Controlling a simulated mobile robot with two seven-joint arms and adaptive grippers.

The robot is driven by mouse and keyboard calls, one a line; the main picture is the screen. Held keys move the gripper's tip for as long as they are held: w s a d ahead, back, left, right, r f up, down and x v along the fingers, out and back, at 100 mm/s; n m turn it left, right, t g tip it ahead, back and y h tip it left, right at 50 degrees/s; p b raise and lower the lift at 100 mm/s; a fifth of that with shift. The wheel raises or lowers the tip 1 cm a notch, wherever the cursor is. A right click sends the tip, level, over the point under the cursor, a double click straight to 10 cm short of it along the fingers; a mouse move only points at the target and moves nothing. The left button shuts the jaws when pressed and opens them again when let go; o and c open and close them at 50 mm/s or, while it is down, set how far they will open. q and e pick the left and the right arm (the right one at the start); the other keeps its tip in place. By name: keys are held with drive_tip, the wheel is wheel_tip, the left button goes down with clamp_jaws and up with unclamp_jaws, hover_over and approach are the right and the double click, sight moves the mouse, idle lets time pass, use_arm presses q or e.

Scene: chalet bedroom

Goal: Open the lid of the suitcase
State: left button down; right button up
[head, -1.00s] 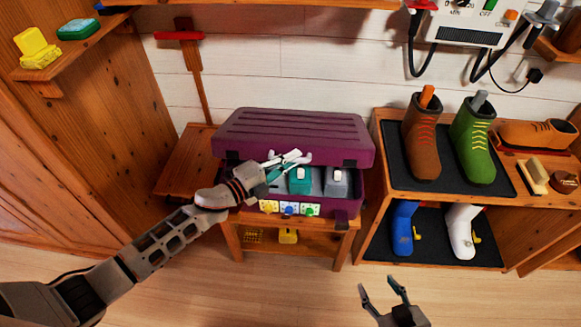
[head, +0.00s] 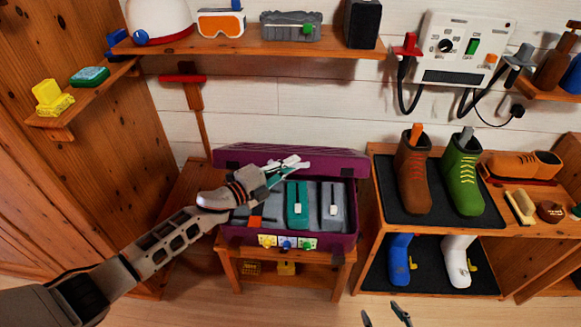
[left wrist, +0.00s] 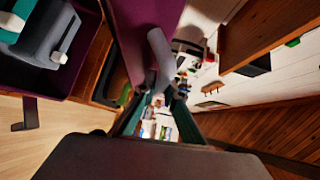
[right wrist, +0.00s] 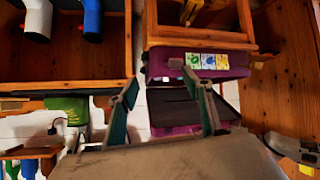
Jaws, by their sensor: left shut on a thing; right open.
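The purple suitcase (head: 300,238) stands on a low wooden stand. Its lid (head: 340,160) is raised, its top seen at a steep slant at the back of the box. Inside lie a teal block (head: 298,207), a grey block (head: 333,208) and an orange piece. My left gripper (head: 292,166) is at the lid's front edge, shut on what looks like its grey handle. That handle (left wrist: 160,50) shows between the fingers beside the purple lid (left wrist: 139,30) in the left wrist view. My right gripper (head: 384,314) is open and empty at the bottom edge; the right wrist view shows its spread fingers (right wrist: 164,84).
A wooden shelf (head: 230,43) with a helmet, goggles and boxes hangs above the suitcase. A boot rack (head: 450,228) stands close on the right. The floor (head: 190,300) in front is clear.

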drive_tip(key=shift+w+a+r, duration=0.1)
drive_tip(key=shift+a+r, duration=0.05)
drive_tip(key=shift+a, duration=0.15)
drive_tip(key=c, duration=0.8)
drive_tip(key=w+a+n, duration=0.1)
drive_tip(key=a+n, duration=0.1)
drive_tip(key=w+a+n, duration=0.2)
drive_tip(key=n, duration=0.1)
drive_tip(key=w+a+n, duration=0.2)
drive_tip(key=shift+a+r+y, duration=0.15)
drive_tip(key=shift+y, duration=0.15)
clamp_jaws()
drive_tip(key=w+a+r+n+t+h, duration=0.1)
drive_tip(key=w+a+r+n+h, duration=0.1)
drive_tip(key=w+a+r+n, duration=0.75)
drive_tip(key=w+a+r+n+t+h, duration=0.15)
drive_tip(key=w+r+n, duration=0.35)
drive_tip(key=n, duration=1)
drive_tip(key=w+f, duration=0.1)
drive_tip(key=w, duration=1.1)
drive_tip(key=shift+w+a, duration=0.25)
drive_tip(key=shift+a, duration=0.2)
